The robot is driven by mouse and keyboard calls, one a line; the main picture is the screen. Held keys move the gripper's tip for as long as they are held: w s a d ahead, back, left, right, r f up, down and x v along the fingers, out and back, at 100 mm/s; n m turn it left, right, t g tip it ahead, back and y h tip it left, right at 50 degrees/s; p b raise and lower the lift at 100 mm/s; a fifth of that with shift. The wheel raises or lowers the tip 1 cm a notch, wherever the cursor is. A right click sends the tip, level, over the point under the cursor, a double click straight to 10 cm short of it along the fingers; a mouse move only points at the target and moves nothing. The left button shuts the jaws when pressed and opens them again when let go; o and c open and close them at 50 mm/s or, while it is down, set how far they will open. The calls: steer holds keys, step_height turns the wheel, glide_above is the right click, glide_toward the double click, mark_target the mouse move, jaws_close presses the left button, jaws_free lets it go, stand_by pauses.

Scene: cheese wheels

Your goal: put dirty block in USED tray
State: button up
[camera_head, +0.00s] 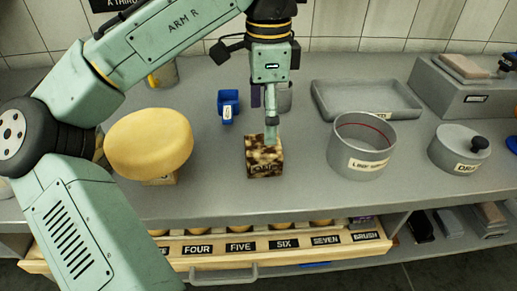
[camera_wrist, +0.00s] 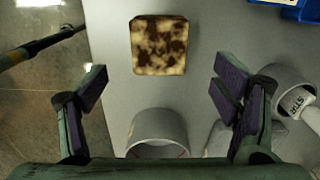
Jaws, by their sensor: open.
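The dirty block (camera_head: 265,163), a cream cube with dark brown blotches, sits on the grey counter near its front edge. It also shows at the top middle of the wrist view (camera_wrist: 159,45). My gripper (camera_head: 271,132) is over the block in the head view, pointing down. In the wrist view my gripper (camera_wrist: 160,82) is open and empty, its purple-padded fingers wide apart, with the block ahead of the gap. A shallow grey tray (camera_head: 346,114) lies empty at the back right.
A cheese wheel (camera_head: 149,143) rests on a small support at left. A blue container (camera_head: 228,106) stands behind. An open labelled drawer (camera_head: 262,250) juts out below the counter.

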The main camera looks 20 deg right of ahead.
mark_target(263, 144)
steer(key=f, duration=0.8)
steer(key=shift+a+p, duration=0.2)
steer(key=shift+p, duration=0.2)
steer(key=c, duration=1.4)
steer(key=shift+r, duration=0.1)
steer(key=shift+c, duration=0.2)
